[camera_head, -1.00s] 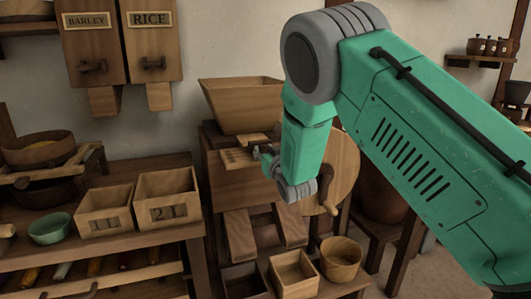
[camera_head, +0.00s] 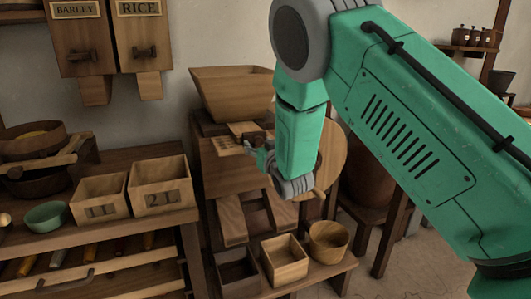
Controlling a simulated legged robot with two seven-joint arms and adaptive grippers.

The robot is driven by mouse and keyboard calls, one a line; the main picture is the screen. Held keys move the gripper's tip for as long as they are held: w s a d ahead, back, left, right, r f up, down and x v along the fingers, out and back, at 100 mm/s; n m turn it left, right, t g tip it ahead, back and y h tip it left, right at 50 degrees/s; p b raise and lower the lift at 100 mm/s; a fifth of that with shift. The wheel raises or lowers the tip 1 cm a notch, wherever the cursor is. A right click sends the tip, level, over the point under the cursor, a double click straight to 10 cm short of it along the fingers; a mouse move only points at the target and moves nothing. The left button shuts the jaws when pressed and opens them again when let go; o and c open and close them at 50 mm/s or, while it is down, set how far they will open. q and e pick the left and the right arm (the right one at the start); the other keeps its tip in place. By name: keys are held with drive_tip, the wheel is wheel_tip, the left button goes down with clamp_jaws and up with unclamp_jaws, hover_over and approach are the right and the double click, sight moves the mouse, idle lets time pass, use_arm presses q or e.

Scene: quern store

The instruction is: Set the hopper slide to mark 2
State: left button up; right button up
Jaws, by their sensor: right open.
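The wooden hopper (camera_head: 228,92) sits on top of the quern stand. Below its front, the pale wooden hopper slide (camera_head: 244,128) sticks out above a small notched plate (camera_head: 225,146). The marks on that plate are too small to read, so I cannot tell which mark the slide stands at. My right gripper (camera_head: 258,153) is open, close in front of the quern and just below and right of the slide. It points left in the picture. Whether its fingers touch the slide I cannot tell. My left gripper is not in view.
My right forearm hides part of the round wooden wheel (camera_head: 334,160). Two wooden boxes (camera_head: 160,198) stand on the left bench. A square box (camera_head: 284,268) and a round tub (camera_head: 328,250) stand on the low shelf below the quern. Barley and rice bins (camera_head: 139,43) hang on the wall.

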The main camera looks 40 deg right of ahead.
drive_tip(key=v, duration=1.1)
drive_tip(key=shift+d, duration=0.2)
drive_tip(key=shift+f, duration=0.15)
